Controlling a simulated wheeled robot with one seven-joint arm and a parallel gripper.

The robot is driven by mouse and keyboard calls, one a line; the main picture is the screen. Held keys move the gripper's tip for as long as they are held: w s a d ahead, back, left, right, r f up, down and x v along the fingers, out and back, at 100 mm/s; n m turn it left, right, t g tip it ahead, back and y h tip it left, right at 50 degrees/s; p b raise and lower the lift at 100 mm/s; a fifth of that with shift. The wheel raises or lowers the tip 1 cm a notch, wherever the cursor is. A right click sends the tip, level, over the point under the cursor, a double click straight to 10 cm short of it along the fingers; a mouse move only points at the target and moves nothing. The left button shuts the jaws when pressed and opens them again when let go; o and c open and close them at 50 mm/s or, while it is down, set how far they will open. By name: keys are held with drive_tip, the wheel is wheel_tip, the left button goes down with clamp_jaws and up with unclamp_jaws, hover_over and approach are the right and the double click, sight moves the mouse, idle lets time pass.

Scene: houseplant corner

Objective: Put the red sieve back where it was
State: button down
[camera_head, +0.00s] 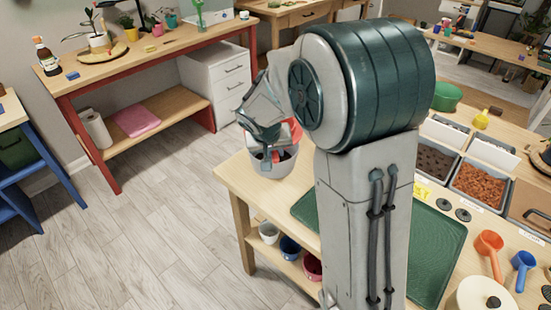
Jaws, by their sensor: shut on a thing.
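My gripper (268,150) is at the far left corner of the near wooden table, pointing down over a grey bucket (274,172). It is shut on the red sieve (294,129), which shows only in part behind and beside the fingers. The sieve is at the bucket's mouth; my gripper hides much of it, and I cannot tell how deep it sits or whether it touches the bucket. My arm stands in front of the middle of the table.
The near table holds a green mat (436,250), bins of soil (435,161) and bark chips (478,186), an orange scoop (489,246), a blue scoop (523,264) and a green bowl (447,96). A red-framed bench (150,50) stands behind. The floor between is clear.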

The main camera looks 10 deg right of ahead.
wheel_tip(320, 180, down, 3)
drive_tip(key=shift+f, duration=0.2)
drive_tip(key=shift+f+b, duration=0.3)
drive_tip(key=shift+b, duration=0.1)
drive_tip(key=shift+f+b, duration=0.35)
drive_tip(key=shift+b, duration=0.15)
drive_tip(key=shift+r, duration=0.1)
drive_tip(key=c, duration=1.3)
unclamp_jaws()
drive_tip(key=shift+c, duration=0.2)
